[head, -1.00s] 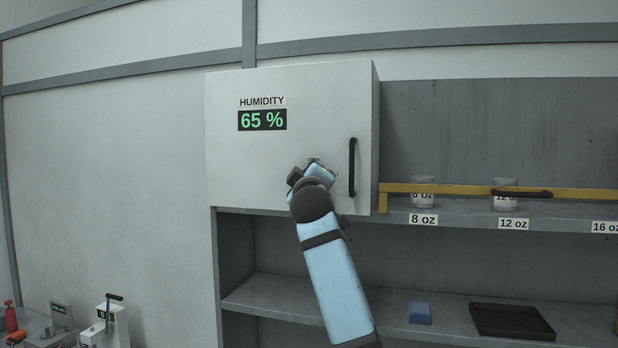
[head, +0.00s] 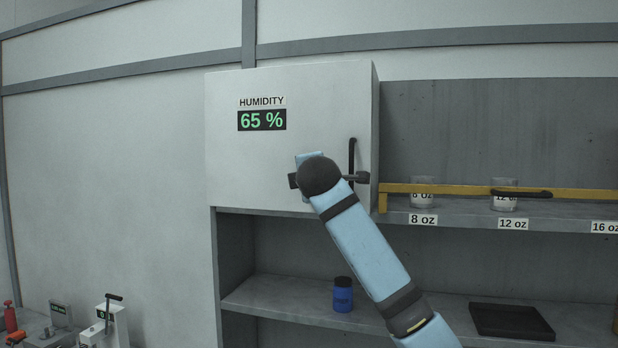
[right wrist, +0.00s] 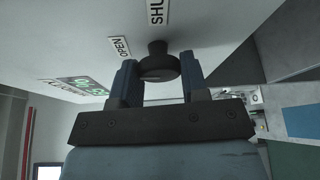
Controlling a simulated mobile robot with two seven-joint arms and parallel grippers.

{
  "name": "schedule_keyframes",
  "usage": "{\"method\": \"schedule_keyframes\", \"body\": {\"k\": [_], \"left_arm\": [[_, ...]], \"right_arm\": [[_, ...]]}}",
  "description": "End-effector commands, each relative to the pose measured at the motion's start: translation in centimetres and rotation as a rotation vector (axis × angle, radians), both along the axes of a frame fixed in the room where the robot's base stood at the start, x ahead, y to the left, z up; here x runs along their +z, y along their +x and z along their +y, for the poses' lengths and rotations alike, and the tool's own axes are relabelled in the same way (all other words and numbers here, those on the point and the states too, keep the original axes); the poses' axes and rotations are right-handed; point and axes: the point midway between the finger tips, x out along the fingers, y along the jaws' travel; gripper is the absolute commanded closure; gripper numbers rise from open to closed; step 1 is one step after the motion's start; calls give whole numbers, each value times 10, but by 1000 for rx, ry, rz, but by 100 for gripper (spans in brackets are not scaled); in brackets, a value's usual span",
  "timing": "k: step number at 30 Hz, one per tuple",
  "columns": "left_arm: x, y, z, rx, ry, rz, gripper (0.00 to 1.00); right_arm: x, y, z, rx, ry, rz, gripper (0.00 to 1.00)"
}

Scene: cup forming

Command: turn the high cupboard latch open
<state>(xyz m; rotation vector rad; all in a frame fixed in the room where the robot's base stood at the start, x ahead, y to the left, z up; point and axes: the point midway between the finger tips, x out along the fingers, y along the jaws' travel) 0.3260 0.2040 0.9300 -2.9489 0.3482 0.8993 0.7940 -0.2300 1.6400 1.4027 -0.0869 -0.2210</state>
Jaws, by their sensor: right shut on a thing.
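The high cupboard (head: 230,165) has a pale door that looks shut, with a black vertical handle (head: 351,150) at its right. The dark round latch knob (right wrist: 160,66) shows in the right wrist view, with an OPEN label (right wrist: 120,47) to its left and a SHUT label (right wrist: 157,10) above. My right gripper (right wrist: 159,72) is shut on the latch knob, one finger on each side. I cannot tell which label the latch points to. In the head view my right wrist and forearm cover the latch. My left gripper is out of view.
Below are a blue bottle (head: 343,296) and a black tray (head: 510,320). Machines (head: 105,325) stand at the lower left. The left wall is clear.

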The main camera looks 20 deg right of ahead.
Motion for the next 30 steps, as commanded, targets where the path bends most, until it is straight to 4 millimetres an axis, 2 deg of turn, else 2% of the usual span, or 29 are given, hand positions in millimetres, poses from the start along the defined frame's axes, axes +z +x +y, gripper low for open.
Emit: {"method": "schedule_keyframes", "body": {"k": [9, 23, 24, 26, 30], "left_arm": [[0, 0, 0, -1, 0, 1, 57], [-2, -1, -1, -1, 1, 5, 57], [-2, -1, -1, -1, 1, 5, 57], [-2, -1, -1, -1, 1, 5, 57], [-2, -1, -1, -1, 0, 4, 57]], "right_arm": [[3, 0, -2, -3, -71, 42, 83], [4, 0, -2, -3, -79, 47, 83], [4, 0, -2, -3, -79, 47, 50], [3, 0, -1, -2, -79, 47, 36], [2, 0, -1, -1, -79, 49, 33]]}}
